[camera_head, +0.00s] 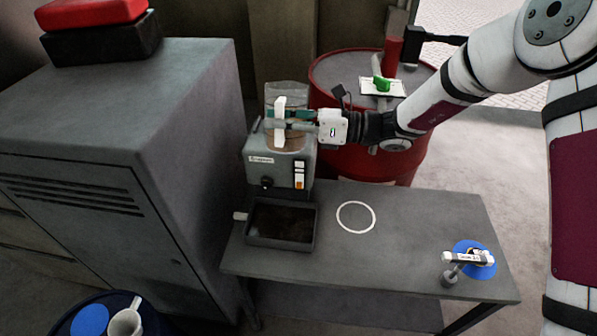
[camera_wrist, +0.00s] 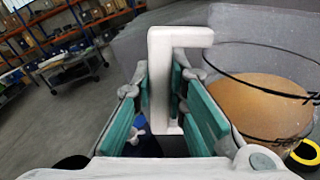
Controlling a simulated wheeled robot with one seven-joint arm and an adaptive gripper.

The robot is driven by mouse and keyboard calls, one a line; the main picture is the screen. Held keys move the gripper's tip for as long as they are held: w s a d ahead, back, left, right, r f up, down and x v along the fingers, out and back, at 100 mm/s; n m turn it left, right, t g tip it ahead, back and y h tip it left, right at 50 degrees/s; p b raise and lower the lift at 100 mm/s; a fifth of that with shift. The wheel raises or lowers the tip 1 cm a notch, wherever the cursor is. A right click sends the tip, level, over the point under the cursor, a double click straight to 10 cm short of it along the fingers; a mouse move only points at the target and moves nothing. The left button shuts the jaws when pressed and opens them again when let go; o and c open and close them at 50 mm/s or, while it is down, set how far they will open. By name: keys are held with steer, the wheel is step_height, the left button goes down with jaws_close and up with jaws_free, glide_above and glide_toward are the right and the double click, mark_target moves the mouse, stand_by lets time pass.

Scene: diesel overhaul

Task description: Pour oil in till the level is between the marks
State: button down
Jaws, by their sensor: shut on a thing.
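A clear container (camera_wrist: 235,55) with brown oil (camera_wrist: 262,105) and dark rings around it stands close right of my gripper in the wrist view. Its white handle (camera_wrist: 160,80) is between the green pads of my gripper (camera_wrist: 163,100), which is shut on it. In the head view my gripper (camera_head: 290,120) and the white handle (camera_head: 280,104) are above the grey unit (camera_head: 265,170). The container looks about upright; I cannot tell whether it touches the unit. The unit's front has a small gauge window (camera_head: 299,176), partly orange at the bottom, and a dark knob.
A dark tray (camera_head: 250,240) sits below the unit on the grey table (camera_head: 410,230). A white ring marks clear table top. A blue disc (camera_head: 476,259) with a small tool lies at the right. A red drum (camera_head: 340,72) stands behind; a grey cabinet (camera_head: 120,110) stands left.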

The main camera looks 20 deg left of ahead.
mark_target(279, 106)
steer(key=shift+r+m, duration=0.5)
steer(key=shift+r, duration=0.3)
steer(key=shift+r+m, duration=0.45)
steer(key=shift+m, duration=0.15)
steer(key=shift+w+r+m, duration=0.15)
steer(key=shift+r+m, duration=0.05)
steer(key=shift+m, duration=0.3)
steer(key=shift+w+a+r+m, duration=0.1)
steer(key=shift+w+r+m, duration=0.1)
steer(key=shift+m, duration=0.4)
